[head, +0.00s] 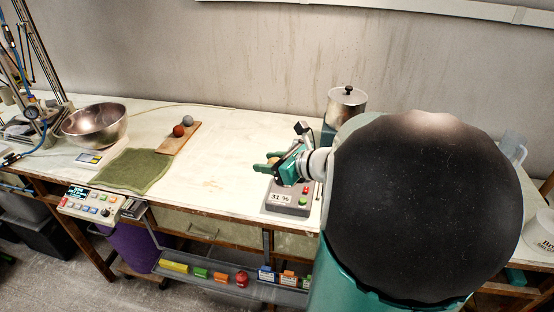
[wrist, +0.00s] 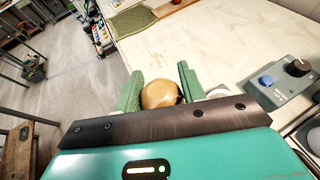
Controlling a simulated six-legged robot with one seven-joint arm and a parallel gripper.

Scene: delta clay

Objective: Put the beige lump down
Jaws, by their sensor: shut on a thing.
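The beige lump (wrist: 161,94) is round and sits between the two green fingers of my gripper (wrist: 160,88) in the wrist view. My gripper is shut on it. In the head view my gripper (head: 268,163) is over the right part of the pale bench top (head: 225,165), pointing left. The lump is mostly hidden there by the fingers. I cannot tell its exact height above the bench.
A grey box reading "31 %" (head: 287,199) is just below my gripper. Left are a wooden board (head: 178,140) with a red and a grey ball, a green cloth (head: 135,170) and a metal bowl (head: 95,125). The bench middle is clear.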

